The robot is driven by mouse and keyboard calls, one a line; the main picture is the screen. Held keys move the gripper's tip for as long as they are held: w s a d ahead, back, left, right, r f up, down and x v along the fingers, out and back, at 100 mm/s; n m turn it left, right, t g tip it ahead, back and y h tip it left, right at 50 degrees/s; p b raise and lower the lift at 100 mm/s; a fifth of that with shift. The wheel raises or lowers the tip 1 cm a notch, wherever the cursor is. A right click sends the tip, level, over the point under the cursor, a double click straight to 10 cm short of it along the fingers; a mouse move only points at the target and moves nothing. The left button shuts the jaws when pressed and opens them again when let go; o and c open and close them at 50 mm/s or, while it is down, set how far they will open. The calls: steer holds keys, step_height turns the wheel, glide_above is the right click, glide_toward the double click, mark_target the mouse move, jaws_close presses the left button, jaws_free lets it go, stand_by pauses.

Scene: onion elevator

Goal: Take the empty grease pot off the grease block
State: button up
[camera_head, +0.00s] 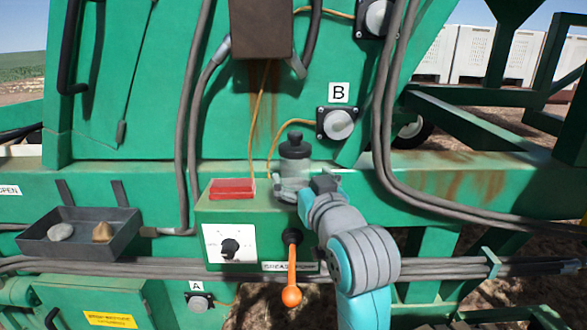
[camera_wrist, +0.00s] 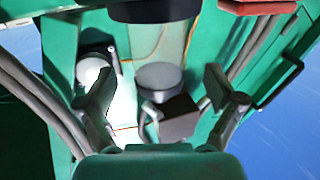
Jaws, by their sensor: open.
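The grease pot (camera_head: 294,172), a clear cylinder with a dark knobbed cap, stands upright on the green grease block (camera_head: 262,229). My gripper (camera_head: 318,186) is low at the pot's right front side, its fingers partly hidden by my wrist. In the wrist view, which looks inverted, my gripper (camera_wrist: 162,88) is open, with one finger on each side. The pot's dark cap (camera_wrist: 159,76) appears between them, with visible gaps to both fingers. The pot's contents are hard to make out.
A red block (camera_head: 232,188) lies on the grease block, left of the pot. An orange-knobbed lever (camera_head: 292,285) hangs in front. A dark tray (camera_head: 82,234) with two stones is at left. Port B (camera_head: 340,123) and cables are behind.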

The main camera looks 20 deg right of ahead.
mark_target(295, 167)
steer(key=shift+w+d+f, duration=0.1)
steer(key=shift+w, duration=1.3)
steer(key=shift+w+d+f, duration=0.1)
steer(key=shift+w, duration=1.3)
steer(key=c, duration=1.4)
steer(key=shift+c, duration=0.2)
steer(key=shift+r, duration=0.15)
